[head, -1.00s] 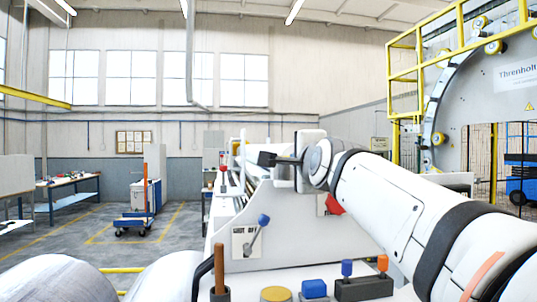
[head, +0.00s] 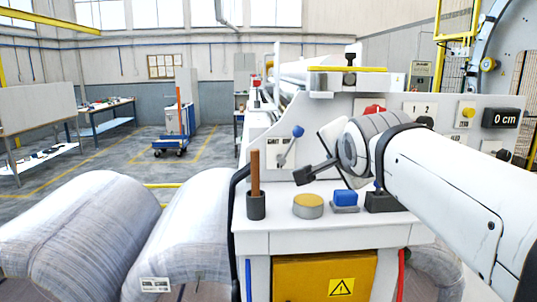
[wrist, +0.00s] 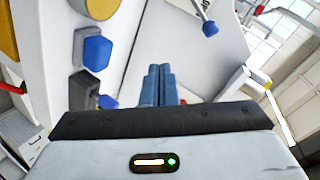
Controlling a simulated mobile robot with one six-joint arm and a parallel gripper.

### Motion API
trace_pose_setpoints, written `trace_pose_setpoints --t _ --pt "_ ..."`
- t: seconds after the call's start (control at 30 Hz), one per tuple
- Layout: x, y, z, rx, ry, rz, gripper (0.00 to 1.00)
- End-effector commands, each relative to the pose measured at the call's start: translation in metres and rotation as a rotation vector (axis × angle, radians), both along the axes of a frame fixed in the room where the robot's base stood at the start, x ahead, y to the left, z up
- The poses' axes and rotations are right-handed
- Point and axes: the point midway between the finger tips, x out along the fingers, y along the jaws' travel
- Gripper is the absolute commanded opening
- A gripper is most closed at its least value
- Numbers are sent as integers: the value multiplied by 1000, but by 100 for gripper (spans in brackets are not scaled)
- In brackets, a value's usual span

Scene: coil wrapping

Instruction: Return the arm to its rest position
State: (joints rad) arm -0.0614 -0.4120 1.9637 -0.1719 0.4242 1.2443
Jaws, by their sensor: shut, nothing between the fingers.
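My arm reaches in from the right in the head view. My gripper (head: 303,177) points left in front of the white machine panel, above the console top. In the wrist view my gripper (wrist: 163,70) shows its two blue-grey fingers pressed together with nothing between them. It appears apart from the console items around it.
The white console (head: 300,232) carries a brown-handled tool in a holder (head: 256,205), a yellow-topped round button (head: 308,205) and a blue block (head: 345,198). A blue-knobbed lever (head: 298,131) is on the panel behind. Large wrapped coils (head: 85,225) lie left.

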Motion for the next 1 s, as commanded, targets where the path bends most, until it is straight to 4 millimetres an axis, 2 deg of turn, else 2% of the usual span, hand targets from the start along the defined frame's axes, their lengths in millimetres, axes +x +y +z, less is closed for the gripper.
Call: trace_pose_setpoints --t 0.03,0.2,0.4,0.5,0.6,0.7,1.0 --pt "-13 -4 -39 -87 84 31 0" --pt "-60 -11 -143 -360 352 210 0" --pt "-133 -14 -251 -601 630 515 0" --pt "-164 -13 -286 -673 718 664 0" --pt "-185 -12 -307 -711 769 765 0" --pt "-195 -12 -316 -730 790 816 0" --pt "-196 -12 -316 -734 793 826 0"
